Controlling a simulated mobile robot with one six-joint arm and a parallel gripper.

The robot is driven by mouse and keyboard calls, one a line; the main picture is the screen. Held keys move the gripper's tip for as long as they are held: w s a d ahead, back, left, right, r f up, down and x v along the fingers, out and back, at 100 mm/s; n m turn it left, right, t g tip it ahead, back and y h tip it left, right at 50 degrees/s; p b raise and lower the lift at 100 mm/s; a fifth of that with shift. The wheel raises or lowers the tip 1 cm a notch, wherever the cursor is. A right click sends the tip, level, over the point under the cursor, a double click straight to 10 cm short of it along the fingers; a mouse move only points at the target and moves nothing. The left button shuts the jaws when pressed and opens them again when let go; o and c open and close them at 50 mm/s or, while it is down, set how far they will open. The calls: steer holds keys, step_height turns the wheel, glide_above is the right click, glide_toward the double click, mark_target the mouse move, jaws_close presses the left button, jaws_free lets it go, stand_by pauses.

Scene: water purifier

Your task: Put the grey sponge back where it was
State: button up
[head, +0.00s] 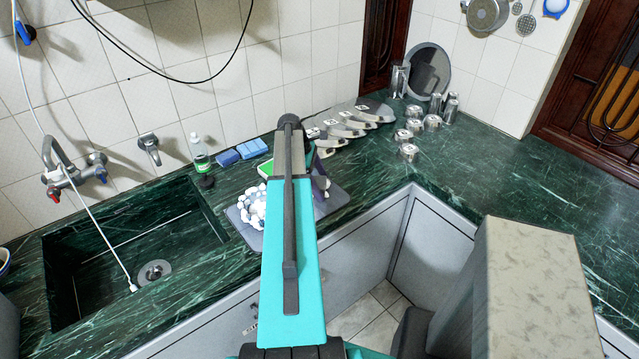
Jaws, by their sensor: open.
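I cannot make out a grey sponge in the head view. Two blue sponges (251,148) lie side by side on the green marble counter, against the tiled wall, with a green one (265,168) in front of them. My teal arm reaches forward over the counter and covers the middle of the view. My gripper (319,182) shows only as dark parts beside the far end of the arm, above a grey mat (334,203); its jaws are open, and I see nothing held. White lumpy items (256,208) lie on the mat's left part.
A sink (120,262) with a tap (68,170) is at left, and a soap bottle (199,154) stands behind it. A row of pale curved objects (345,125), metal cups (408,150) and a round mirror-like plate (428,70) stand beyond. The right counter (530,165) is clear.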

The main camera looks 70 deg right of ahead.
steer(key=b+v, duration=0.3)
steer(key=v, duration=0.9)
steer(key=shift+r+b, duration=0.15)
steer(key=shift+b, duration=0.15)
stand_by(0.8)
